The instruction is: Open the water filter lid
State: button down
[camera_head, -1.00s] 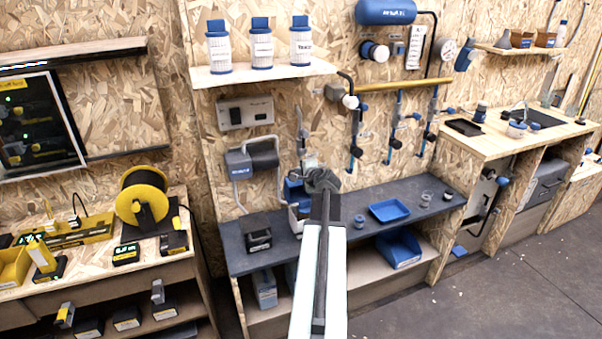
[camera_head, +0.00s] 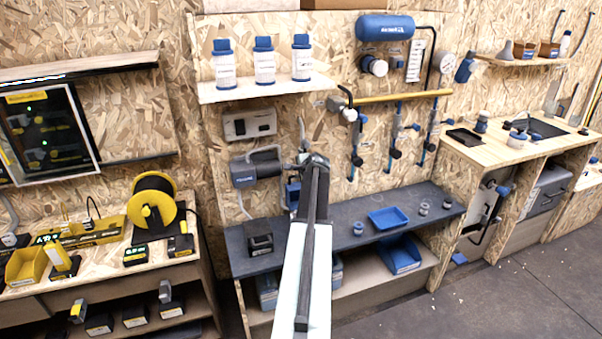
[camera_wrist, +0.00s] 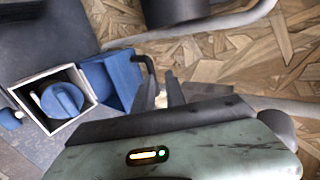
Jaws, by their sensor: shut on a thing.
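The water filter is a white square box (camera_wrist: 28,108) in the wrist view, with a round blue part (camera_wrist: 62,99) showing inside its open top. Its blue lid (camera_wrist: 108,80) stands swung away from the opening, at the box's right. My gripper (camera_wrist: 168,92) is shut at the lid's outer side, on the dark handle (camera_wrist: 147,68). The exact contact is partly hidden by the fingers. In the head view my gripper (camera_head: 314,162) is above the bench, and the blue filter (camera_head: 292,193) is mostly hidden behind my arm.
A grey pump (camera_head: 243,173) with pipes is close left of my gripper. Blue-handled valves (camera_head: 357,145) hang to the right. The dark bench (camera_head: 340,216) holds a black box (camera_head: 259,243) and a blue tray (camera_head: 388,217). A shelf (camera_head: 262,89) with bottles is above.

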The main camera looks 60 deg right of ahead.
jog(key=shift+w+d, duration=0.25)
jog(key=shift+w, duration=0.2)
dwell(0.5)
jog(key=shift+a+r, duration=0.1)
jog(key=shift+s+a+r+p, duration=0.25)
jog(key=shift+a+r+p, duration=0.15)
jog(key=shift+p, duration=0.6)
jog(key=s+f+p+v, duration=0.1)
jog(key=p+v, duration=0.6)
jog(key=v, duration=0.6)
jog(key=shift+a, duration=0.15)
jog(key=shift+s+r, duration=0.1)
